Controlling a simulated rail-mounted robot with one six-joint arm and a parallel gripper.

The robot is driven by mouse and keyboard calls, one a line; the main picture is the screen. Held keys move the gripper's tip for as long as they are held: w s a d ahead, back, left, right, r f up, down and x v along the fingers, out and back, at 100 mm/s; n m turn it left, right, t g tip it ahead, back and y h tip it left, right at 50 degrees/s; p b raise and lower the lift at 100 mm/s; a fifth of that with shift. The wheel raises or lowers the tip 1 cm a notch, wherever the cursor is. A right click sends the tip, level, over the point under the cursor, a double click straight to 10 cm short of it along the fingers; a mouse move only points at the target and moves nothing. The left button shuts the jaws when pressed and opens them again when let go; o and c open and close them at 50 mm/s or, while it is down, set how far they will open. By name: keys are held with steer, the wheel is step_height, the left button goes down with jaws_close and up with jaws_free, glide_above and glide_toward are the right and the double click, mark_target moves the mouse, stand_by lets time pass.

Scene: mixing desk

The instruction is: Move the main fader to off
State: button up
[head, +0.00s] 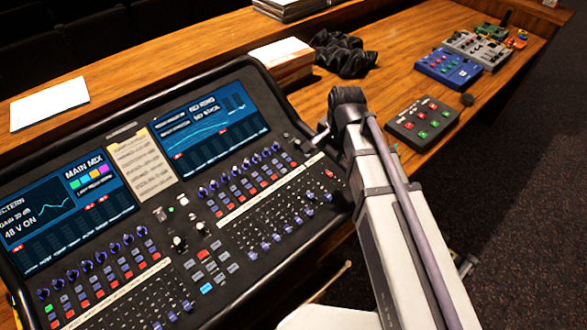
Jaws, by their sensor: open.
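The mixing desk (123,131) lies at the left and middle of the head view, a black console with two screens and rows of faders and knobs. The fader bank (285,215) on its right half has several small caps. I cannot tell which cap is the main fader. My arm rises from the bottom right and covers the desk's right edge. A pale, finger-like part of my gripper (320,137) shows just left of the arm's dark joint, over the desk's upper right corner. The rest of the gripper is hidden behind the arm. It appears open, with nothing seen in it.
A pad with red and green buttons (422,122) sits right of my arm. A blue pedal (448,68) and a grey pedal (477,49) lie farther back.

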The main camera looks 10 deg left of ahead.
mark_target(329, 174)
steer(key=f+b, duration=0.3)
steer(key=f, duration=0.1)
steer(key=w+f+m+b, duration=0.1)
steer(key=f+b, duration=0.3)
steer(key=f+m+b, duration=0.1)
steer(key=f+b, duration=0.3)
steer(key=shift+w+d, duration=0.25)
steer(key=shift+w, duration=0.1)
steer(key=shift+r, duration=0.15)
steer(key=shift+r, duration=0.1)
steer(key=shift+c, duration=0.3)
jaws_close()
